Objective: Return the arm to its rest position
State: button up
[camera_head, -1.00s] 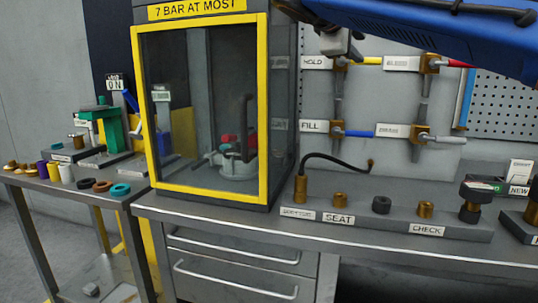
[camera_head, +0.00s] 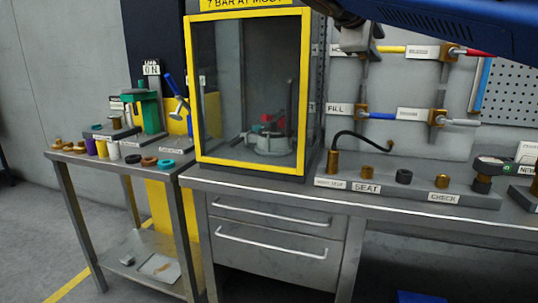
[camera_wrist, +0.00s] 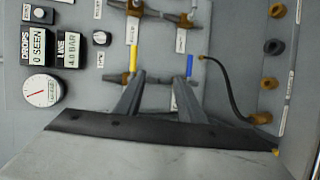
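My blue arm (camera_head: 450,18) crosses the top right corner of the head view. Its grey end (camera_head: 358,38) hangs in front of the valve panel there, and the fingertips are not clear. In the wrist view my gripper (camera_wrist: 160,80) shows two grey fingers standing apart with nothing between them. They point toward the panel with its yellow handle (camera_wrist: 133,60) and blue handle (camera_wrist: 189,66). I see no contact with either handle.
A yellow-framed glass booth (camera_head: 303,95) stands on the steel bench (camera_head: 400,194). A fitting rack (camera_head: 400,190) with a black hose (camera_head: 362,135) is to its right. A parts cart (camera_head: 75,162) stands left. Open floor (camera_head: 30,220) shows far left. The wrist view shows a gauge (camera_wrist: 42,89).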

jog(key=s+d+f+m+g+y, duration=0.1)
jog(key=s+d+f, duration=0.15)
jog(key=f, duration=0.45)
jog(key=s+d+f+g+y, duration=0.1)
jog(key=s+d+f, duration=0.15)
jog(key=f, duration=0.45)
jog(key=s+f+m+g+y, duration=0.1)
jog(key=s+f+m+y, duration=0.1)
jog(key=s+f, duration=0.6)
jog(key=s+f+m+g+y, duration=0.1)
jog(key=s+f+m+y, duration=0.2)
jog(key=s+f, duration=0.5)
jog(key=s+f+m+g+y, duration=0.2)
jog(key=s+f+m, duration=0.2)
jog(key=f, duration=1.7)
jog(key=s, duration=0.3)
jog(key=shift+s+a+m, duration=0.3)
jog(key=shift+s+a, duration=0.1)
dwell(2.2)
